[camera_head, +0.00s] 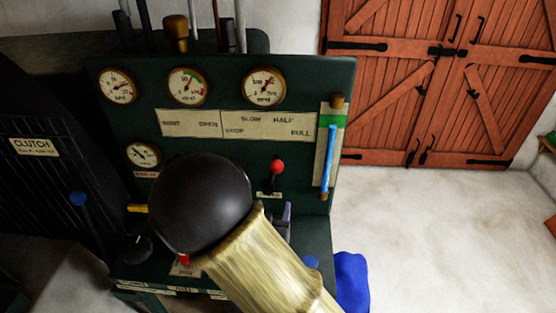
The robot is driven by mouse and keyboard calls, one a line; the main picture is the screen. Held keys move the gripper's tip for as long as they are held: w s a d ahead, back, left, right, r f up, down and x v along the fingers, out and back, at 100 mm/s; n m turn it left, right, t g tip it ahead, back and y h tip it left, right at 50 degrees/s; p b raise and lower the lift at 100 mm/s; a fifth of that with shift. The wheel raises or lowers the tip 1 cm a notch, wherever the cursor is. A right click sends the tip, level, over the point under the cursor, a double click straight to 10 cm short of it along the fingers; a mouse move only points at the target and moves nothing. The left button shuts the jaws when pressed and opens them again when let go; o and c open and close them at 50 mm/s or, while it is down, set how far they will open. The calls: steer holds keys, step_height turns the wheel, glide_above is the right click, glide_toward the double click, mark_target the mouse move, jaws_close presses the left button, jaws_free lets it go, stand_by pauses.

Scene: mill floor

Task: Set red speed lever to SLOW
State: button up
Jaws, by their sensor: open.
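The red-knobbed lever (277,166) stands on the dark green control panel (215,135), right of the middle, with its black stem leaning up to the right from its base. A small label below it is too small to read. The label plate (268,126) above it reads STOP, SLOW, HALF and FULL. A large black ball on a brass-coloured shaft fills the foreground and hides the lower middle of the panel. I cannot make out my gripper. A small grey-violet part by the shaft is too hidden to identify.
Several round gauges (187,86) line the panel top. A blue bar (328,158) stands at its right edge. A blue-knobbed lever (78,199) and CLUTCH plate (34,147) are at left.

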mark_target(279, 162)
steer(key=shift+s+a+r+t, duration=0.3)
steer(key=shift+a+r+t, duration=0.1)
steer(key=shift+r, duration=0.1)
steer(key=shift+s+a+r+t, duration=0.3)
steer(key=shift+r+t, duration=0.1)
steer(key=shift+r, duration=0.05)
steer(key=w+p, duration=0.1)
steer(key=w, duration=0.4)
steer(key=w+d+p, duration=0.1)
steer(key=w+p, duration=0.1)
steer(key=w, duration=0.3)
steer(key=w+d+p, duration=0.1)
steer(key=w+p, duration=0.1)
steer(key=w, duration=0.4)
steer(key=shift+d, duration=0.15)
steer(key=shift+w+d+p, duration=0.1)
steer(key=shift+w+p, duration=0.2)
steer(key=shift+w, duration=0.35)
jaws_close()
